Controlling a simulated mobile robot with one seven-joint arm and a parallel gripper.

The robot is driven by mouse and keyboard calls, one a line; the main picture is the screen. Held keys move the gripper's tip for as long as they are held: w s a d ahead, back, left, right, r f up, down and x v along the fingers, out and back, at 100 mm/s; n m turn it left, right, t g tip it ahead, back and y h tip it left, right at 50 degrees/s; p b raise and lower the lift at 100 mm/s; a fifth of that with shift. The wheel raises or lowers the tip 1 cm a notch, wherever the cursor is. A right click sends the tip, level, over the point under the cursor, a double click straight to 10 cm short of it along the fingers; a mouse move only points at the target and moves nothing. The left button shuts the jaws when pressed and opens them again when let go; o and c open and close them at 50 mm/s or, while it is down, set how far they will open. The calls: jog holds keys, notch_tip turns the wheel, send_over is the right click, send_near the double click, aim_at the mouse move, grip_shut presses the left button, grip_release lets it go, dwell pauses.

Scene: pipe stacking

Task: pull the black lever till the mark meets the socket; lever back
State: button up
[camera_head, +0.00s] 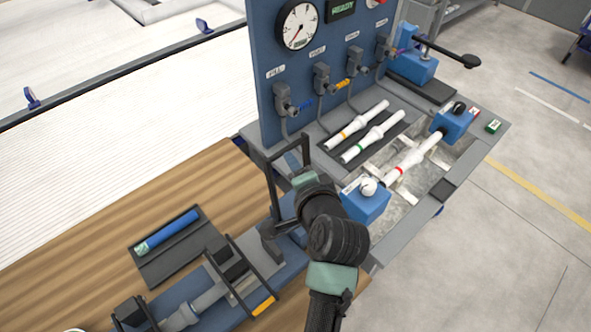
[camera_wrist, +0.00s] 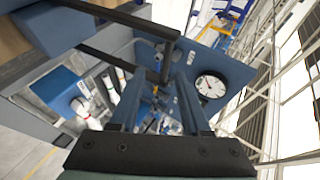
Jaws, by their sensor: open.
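A black U-shaped lever (camera_head: 270,185) stands upright at the right end of the blue machine (camera_head: 292,256) on the wooden bench. In the wrist view the black lever (camera_wrist: 168,58) crosses in front of my gripper (camera_wrist: 157,88). Its jaws are apart, with the lever's upright bar near the fingertips; I cannot tell whether they touch. In the head view my wrist hides most of the gripper. A grey pipe part (camera_head: 196,307) lies clamped at the machine's left. I cannot make out the mark or the socket clearly.
A blue pipe with a green end (camera_head: 170,230) lies on a dark tray (camera_head: 190,262). A second black frame (camera_head: 262,278) crosses the machine. The blue gauge panel (camera_head: 300,75) stands behind. White pipes (camera_head: 374,137) lie at right, beside a basin with blue clamps (camera_head: 366,208).

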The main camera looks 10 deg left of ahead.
jog(key=shift+s, duration=0.1)
jog(key=shift+a, duration=0.1)
jog(key=c, duration=0.3)
jog(key=shift+s+a+f+t+y+b, duration=0.3)
jog(key=shift+s+a+b, duration=0.1)
jog(key=shift+a, duration=0.1)
jog(key=shift+s+a+f+t+y+b, duration=0.3)
jog(key=shift+a+b, duration=0.1)
jog(key=shift+a, duration=0.1)
grip_shut()
jog(key=m+t+h+b, duration=0.4)
jog(key=m+t, duration=0.2)
jog(key=m, duration=0.1)
send_near(296, 146)
jog(key=w+p, duration=0.1)
jog(key=w, duration=0.1)
jog(key=w+p, duration=0.1)
jog(key=w, duration=0.1)
jog(key=shift+w+a, duration=0.2)
jog(key=shift+a, duration=0.2)
jog(key=shift+w+a, duration=0.3)
jog(key=shift+a, duration=0.1)
